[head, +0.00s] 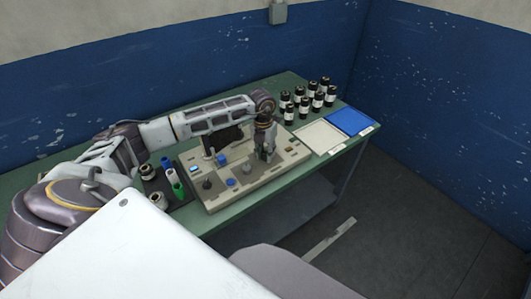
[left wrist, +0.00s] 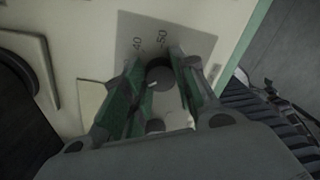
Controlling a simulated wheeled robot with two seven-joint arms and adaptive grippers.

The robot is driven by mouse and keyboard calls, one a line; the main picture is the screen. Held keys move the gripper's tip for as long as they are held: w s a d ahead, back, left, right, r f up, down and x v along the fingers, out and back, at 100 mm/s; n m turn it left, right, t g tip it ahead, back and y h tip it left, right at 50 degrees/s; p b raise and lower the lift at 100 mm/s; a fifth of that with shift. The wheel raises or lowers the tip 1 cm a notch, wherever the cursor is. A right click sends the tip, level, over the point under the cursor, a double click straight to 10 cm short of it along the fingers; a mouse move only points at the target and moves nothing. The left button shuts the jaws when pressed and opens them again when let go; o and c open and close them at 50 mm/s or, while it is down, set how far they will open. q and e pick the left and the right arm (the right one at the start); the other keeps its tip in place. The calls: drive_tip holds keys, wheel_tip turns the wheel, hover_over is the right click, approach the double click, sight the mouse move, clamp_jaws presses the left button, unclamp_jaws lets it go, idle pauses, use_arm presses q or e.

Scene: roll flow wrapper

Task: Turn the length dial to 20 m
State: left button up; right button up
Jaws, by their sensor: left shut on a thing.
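The roll flow wrapper (head: 222,200) is a beige panel on the green table. Its length dial (left wrist: 159,77) is a dark round knob with a short white mark at its lower left in the left wrist view. The printed numbers 40 and 50 show on the grey scale plate (left wrist: 176,32) above the dial; the other numbers are hidden by my fingers. My left gripper (head: 265,153) points down at the panel's right part. In the left wrist view, its two green-padded fingers (left wrist: 158,80) are shut on the dial from both sides. My right gripper is not in view.
A dark tray (head: 185,194) with white, green and blue rolls lies left of the wrapper. A dark knob (head: 207,184) and a blue button (head: 231,182) stand on the panel. Several dark rolls (head: 303,103), a white mat (head: 320,137) and a blue mat (head: 348,121) are at the right.

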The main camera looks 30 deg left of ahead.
sight(264, 153)
use_arm(q)
drive_tip(key=shift+w+r, duration=0.1)
idle(0.3)
drive_tip(key=o, duration=1.1)
drive_tip(key=shift+c, duration=0.2)
wheel_tip(264, 153, up, 12)
drive_tip(key=shift+a, duration=0.35)
